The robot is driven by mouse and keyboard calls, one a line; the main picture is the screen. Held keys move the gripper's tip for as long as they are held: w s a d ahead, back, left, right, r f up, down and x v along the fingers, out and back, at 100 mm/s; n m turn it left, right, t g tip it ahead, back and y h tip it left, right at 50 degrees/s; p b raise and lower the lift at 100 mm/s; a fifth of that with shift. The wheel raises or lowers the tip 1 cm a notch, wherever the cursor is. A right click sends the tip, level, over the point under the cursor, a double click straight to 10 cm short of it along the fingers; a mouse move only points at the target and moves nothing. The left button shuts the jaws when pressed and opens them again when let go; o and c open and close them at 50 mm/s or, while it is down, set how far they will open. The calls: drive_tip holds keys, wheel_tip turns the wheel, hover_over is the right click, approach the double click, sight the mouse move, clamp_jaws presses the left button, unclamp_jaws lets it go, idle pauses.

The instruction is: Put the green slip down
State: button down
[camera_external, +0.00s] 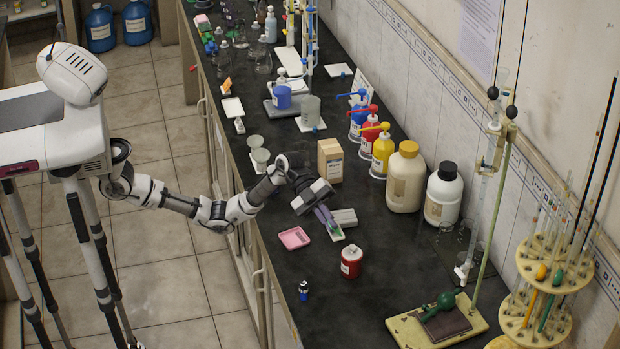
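My gripper (326,217) reaches over the dark bench top from the left and points down toward the front right. A small pale slip with green on it (337,234) shows right at the fingertips, low over the bench or on it. I cannot tell whether the fingers are closed on it or only beside it, nor whether the slip touches the bench. Part of the slip is hidden by the fingers.
A pink tray (294,238) lies left of the fingertips. A pale grey block (344,217) is close on the right. A red jar (351,262) stands in front, and a cardboard box (330,160) behind. Bare bench (340,310) lies toward the front.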

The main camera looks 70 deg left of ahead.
sight(344, 236)
drive_tip(key=w+d+f+n+t, duration=0.1)
drive_tip(key=d, duration=0.1)
drive_tip(key=w+d+f+n+t+y+b, duration=0.1)
drive_tip(key=w+d, duration=0.1)
drive_tip(key=w+d+f+n+t+y, duration=0.1)
drive_tip(key=w+d+f+t, duration=0.1)
drive_tip(key=shift+f+n, duration=0.1)
drive_tip(key=shift+n, duration=0.3)
drive_tip(key=w+d+n+t+y+b, duration=0.2)
drive_tip(key=d+n+t+y+b, duration=0.2)
drive_tip(key=d+n+t+y, duration=0.4)
drive_tip(key=s+r+n+g+y+b, duration=0.1)
drive_tip(key=s+r+n+g+y, duration=0.1)
drive_tip(key=s+r+n+y, duration=0.4)
drive_tip(key=shift+y, duration=0.7)
drive_tip(key=f, duration=1.4)
drive_tip(key=f+p, duration=0.1)
drive_tip(key=f, duration=0.6)
drive_tip(key=shift+w+f, duration=0.15)
drive_tip(key=shift+w, duration=0.15)
drive_tip(key=c, duration=1.7)
unclamp_jaws()
